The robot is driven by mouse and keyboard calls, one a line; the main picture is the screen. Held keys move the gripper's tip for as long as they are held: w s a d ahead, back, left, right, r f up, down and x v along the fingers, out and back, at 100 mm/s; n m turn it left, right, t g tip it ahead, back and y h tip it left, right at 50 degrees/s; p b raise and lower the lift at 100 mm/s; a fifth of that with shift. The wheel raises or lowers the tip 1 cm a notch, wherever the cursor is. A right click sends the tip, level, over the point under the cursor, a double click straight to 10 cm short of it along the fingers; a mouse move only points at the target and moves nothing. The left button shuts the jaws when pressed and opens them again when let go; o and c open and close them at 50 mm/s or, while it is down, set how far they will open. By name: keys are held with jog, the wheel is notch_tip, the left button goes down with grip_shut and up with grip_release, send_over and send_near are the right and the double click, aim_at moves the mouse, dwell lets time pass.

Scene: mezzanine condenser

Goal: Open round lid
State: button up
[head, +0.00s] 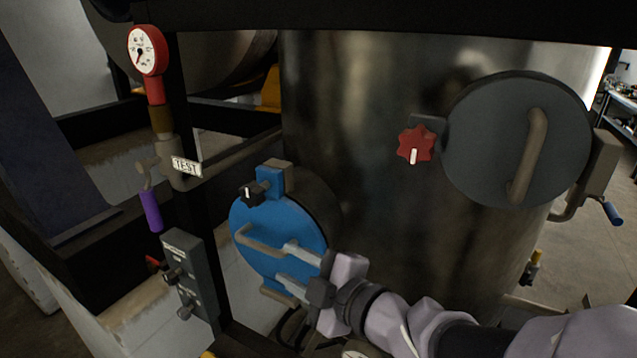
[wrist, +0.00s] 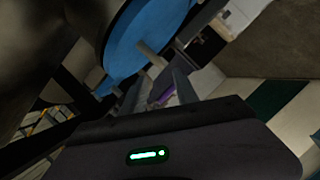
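A blue round lid (head: 270,228) stands upright on a short round port low on the metal tank, and shows in the wrist view (wrist: 140,40). Its tan bar handle (head: 258,242) stands out from its face, with part in the wrist view (wrist: 151,54). A black knob (head: 251,193) sits on a blue latch at its top. My gripper (head: 282,263) is in front of the blue lid's lower right, fingers apart, close to the handle. I cannot tell whether they touch it. A grey round lid (head: 485,135) with a tan handle (head: 529,155) is at upper right.
A red star knob (head: 416,144) is left of the grey lid. A red gauge (head: 147,50), a TEST tag (head: 187,167), a purple-handled valve (head: 151,210) and a grey switch box (head: 189,275) stand left of the blue lid. The metal tank (head: 375,180) is behind my arm.

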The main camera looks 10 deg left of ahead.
aim_at(267, 251)
jog(key=x, duration=1)
jog(key=shift+w+a+b, duration=0.15)
jog(key=shift+a+b, duration=0.05)
jog(key=shift+b, duration=0.1)
jog(key=shift+c, duration=0.3)
grip_shut()
dwell(0.5)
